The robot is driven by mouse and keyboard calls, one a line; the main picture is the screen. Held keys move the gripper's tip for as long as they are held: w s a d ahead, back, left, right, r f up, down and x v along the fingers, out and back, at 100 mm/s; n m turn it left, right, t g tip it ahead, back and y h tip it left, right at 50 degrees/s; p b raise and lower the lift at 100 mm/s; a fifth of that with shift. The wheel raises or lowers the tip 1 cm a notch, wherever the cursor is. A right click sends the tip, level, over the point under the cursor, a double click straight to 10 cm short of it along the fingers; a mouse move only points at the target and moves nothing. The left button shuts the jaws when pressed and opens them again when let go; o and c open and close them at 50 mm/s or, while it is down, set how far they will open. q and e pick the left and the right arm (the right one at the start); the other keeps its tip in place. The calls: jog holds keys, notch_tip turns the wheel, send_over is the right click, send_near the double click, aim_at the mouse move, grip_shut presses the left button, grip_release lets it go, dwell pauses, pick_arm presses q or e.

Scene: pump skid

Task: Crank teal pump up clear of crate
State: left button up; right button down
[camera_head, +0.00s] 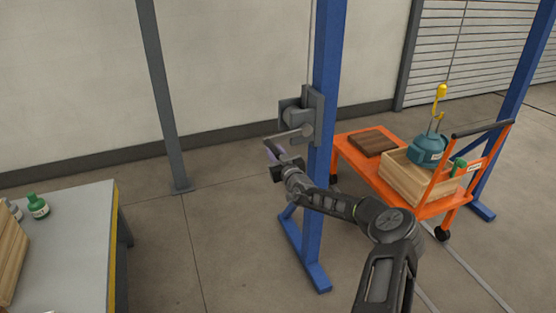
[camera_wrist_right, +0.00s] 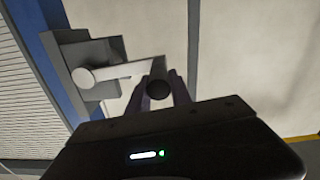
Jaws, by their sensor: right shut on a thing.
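The teal pump (camera_head: 428,151) hangs under a yellow hook (camera_head: 440,92) at the wooden crate (camera_head: 408,182) on the right. Its lower edge is at the crate's opening; I cannot tell whether its base is still inside. The grey winch (camera_head: 302,114) is fixed to the blue post. Its crank arm (camera_wrist_right: 120,73) reaches out toward my right gripper (camera_head: 275,156). In the right wrist view the fingers (camera_wrist_right: 159,92) are shut around the crank's dark round handle (camera_wrist_right: 158,90). My left gripper is not in view.
The crate stands on an orange cart (camera_head: 385,184) with a brown board (camera_head: 372,142) beside it. A blue post (camera_head: 325,70) stands right of my gripper. A grey table (camera_head: 75,235) with a green bottle (camera_head: 38,206) is at left. The floor between is clear.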

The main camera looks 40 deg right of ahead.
notch_tip(320, 180, up, 2)
jog(key=shift+w+a+r+m, duration=0.1)
jog(key=shift+r+m, duration=0.05)
jog(key=shift+m, duration=0.15)
jog(key=shift+r+p, duration=0.65)
jog(key=shift+d+r, duration=0.2)
jog(key=shift+d, duration=0.05)
jog(key=c, duration=1.5)
grip_release()
jog(key=o, duration=0.3)
jog(key=shift+f, duration=0.25)
jog(key=shift+o, duration=0.2)
jog(key=shift+f, duration=0.1)
jog(key=shift+s, duration=0.2)
